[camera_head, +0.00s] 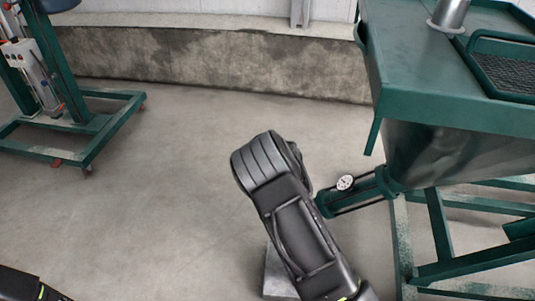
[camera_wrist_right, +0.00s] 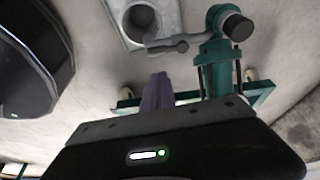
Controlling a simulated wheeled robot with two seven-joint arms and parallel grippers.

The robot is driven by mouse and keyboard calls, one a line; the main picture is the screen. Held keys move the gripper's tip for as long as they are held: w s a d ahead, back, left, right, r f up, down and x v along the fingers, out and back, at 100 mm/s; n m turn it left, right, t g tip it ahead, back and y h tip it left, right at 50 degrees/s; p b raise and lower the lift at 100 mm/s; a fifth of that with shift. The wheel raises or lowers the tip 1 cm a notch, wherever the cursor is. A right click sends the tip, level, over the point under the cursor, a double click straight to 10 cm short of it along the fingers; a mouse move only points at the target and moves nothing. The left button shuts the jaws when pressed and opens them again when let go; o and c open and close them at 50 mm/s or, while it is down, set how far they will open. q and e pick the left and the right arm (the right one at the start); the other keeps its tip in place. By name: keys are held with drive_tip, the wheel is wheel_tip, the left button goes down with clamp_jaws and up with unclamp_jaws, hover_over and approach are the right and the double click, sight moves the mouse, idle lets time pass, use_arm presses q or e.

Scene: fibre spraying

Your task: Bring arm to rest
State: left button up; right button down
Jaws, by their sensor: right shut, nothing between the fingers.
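My right arm (camera_head: 290,215) reaches up from the bottom of the head view, bent at a dark ribbed joint. Its gripper is hidden in that view. In the right wrist view my right gripper (camera_wrist_right: 157,92) shows as narrow purple-grey fingers, shut together and empty, beyond the dark gripper body. They point toward the floor area beside a green pipe with a valve (camera_wrist_right: 215,60); I cannot tell whether they touch anything. Only a dark part of my left arm (camera_head: 30,286) shows in the bottom left corner of the head view, and the left gripper is out of the picture.
A green machine with a hopper (camera_head: 450,110) stands at the right. Its pipe with a round gauge (camera_head: 345,183) extends close beside my right arm. A pale block (camera_head: 276,275) is partly behind the arm. A green wheeled frame (camera_head: 100,140) stands at left; the floor between is clear.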

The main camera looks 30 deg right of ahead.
drive_tip(key=s+a+f+n+t+p, duration=0.25)
drive_tip(key=a+f+n, duration=0.25)
drive_tip(key=n, duration=0.8)
drive_tip(key=s+a+r+n+y+p, duration=0.25)
drive_tip(key=s+a+n+p, duration=0.4)
drive_tip(key=s+a, duration=0.35)
drive_tip(key=s+a+r+n+y+p, duration=0.1)
drive_tip(key=s+a+r+y+p, duration=0.1)
drive_tip(key=s+a+r+p, duration=0.3)
drive_tip(key=s+a+r+n+y+p, duration=0.2)
drive_tip(key=s+a+r+p, duration=0.3)
drive_tip(key=a+r+p, duration=0.3)
drive_tip(key=a+r+y, duration=0.1)
drive_tip(key=a+r, duration=0.2)
drive_tip(key=a, duration=0.1)
drive_tip(key=shift+a+r+p, duration=0.2)
drive_tip(key=shift+r+p, duration=0.1)
